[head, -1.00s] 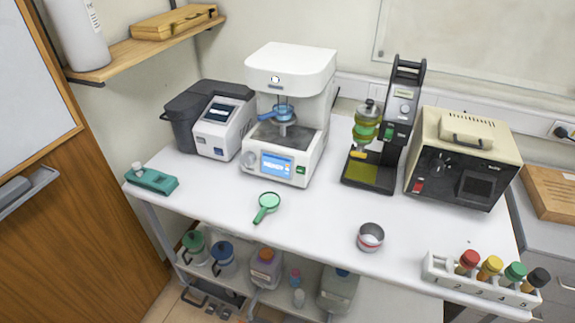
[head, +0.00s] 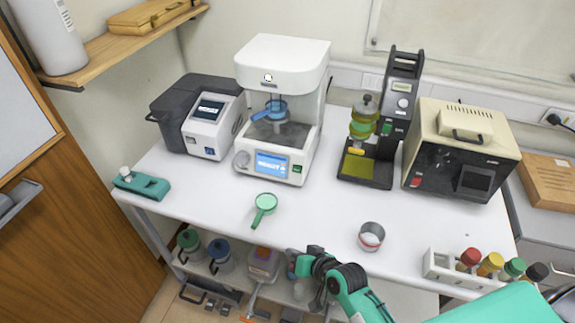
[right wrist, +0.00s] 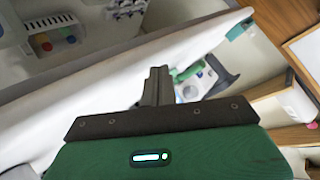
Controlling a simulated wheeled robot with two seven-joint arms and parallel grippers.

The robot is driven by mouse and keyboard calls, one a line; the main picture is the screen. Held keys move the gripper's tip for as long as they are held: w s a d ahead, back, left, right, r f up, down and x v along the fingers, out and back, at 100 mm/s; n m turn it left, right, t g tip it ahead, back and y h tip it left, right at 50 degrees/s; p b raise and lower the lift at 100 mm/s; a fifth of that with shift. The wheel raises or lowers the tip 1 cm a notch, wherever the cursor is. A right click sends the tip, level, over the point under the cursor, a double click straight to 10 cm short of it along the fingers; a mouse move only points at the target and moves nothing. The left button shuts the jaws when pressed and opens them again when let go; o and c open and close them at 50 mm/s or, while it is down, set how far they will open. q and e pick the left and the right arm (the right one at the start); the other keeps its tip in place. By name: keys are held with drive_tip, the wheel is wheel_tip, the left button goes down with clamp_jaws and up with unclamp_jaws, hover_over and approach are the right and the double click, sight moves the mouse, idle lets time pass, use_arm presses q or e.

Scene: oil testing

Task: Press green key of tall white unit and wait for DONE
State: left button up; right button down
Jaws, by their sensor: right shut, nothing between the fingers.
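The tall white unit (head: 283,62) stands at the back middle of the white table, with a blue round holder (head: 270,110) inside its open bay. Its lit blue screen (head: 271,165) has white text too small to read. The green key (head: 297,169) is on its front, just right of the screen. My right gripper (head: 298,263) is at the table's front edge, below and in front of the unit, well apart from the key. In the right wrist view its dark fingers (right wrist: 155,86) are together and empty. My left gripper is not in view.
A green-rimmed magnifier (head: 265,203) lies between the unit and the front edge. A metal cup (head: 371,237) stands to the right. A grey-and-white device (head: 212,122) is left of the unit; a black stand (head: 400,90) is right. A rack of capped bottles (head: 440,265) is front right.

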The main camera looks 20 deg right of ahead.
sight(297, 170)
drive_tip(key=w+r+m+t, duration=0.1)
drive_tip(key=w, duration=0.1)
drive_tip(key=w+r+m+t, duration=0.2)
drive_tip(key=w, duration=0.1)
drive_tip(key=w+r+m+t, duration=0.1)
drive_tip(key=w, duration=0.2)
drive_tip(key=shift+w+a+r+m, duration=0.1)
drive_tip(key=shift+w+r+m, duration=0.2)
drive_tip(key=shift+r, duration=0.1)
drive_tip(key=w+d+r+m+t+h, duration=0.2)
drive_tip(key=w+r+m+t, duration=0.1)
drive_tip(key=w+m+t, duration=0.1)
drive_tip(key=shift+w+d+r+m, duration=0.2)
drive_tip(key=shift+w+r+m, duration=0.15)
drive_tip(key=shift+w+m, duration=0.35)
drive_tip(key=shift+w, duration=0.1)
drive_tip(key=w+d+b, duration=0.1)
drive_tip(key=w, duration=0.1)
drive_tip(key=w+d+f+b, duration=0.2)
drive_tip(key=w, duration=0.1)
drive_tip(key=shift+w+d+f+b, duration=0.1)
drive_tip(key=shift+w+d+b, duration=0.2)
drive_tip(key=shift+d+b, duration=0.1)
drive_tip(key=shift+w+d+b, duration=0.3)
drive_tip(key=shift+w+d, duration=0.15)
drive_tip(key=shift+w, duration=0.25)
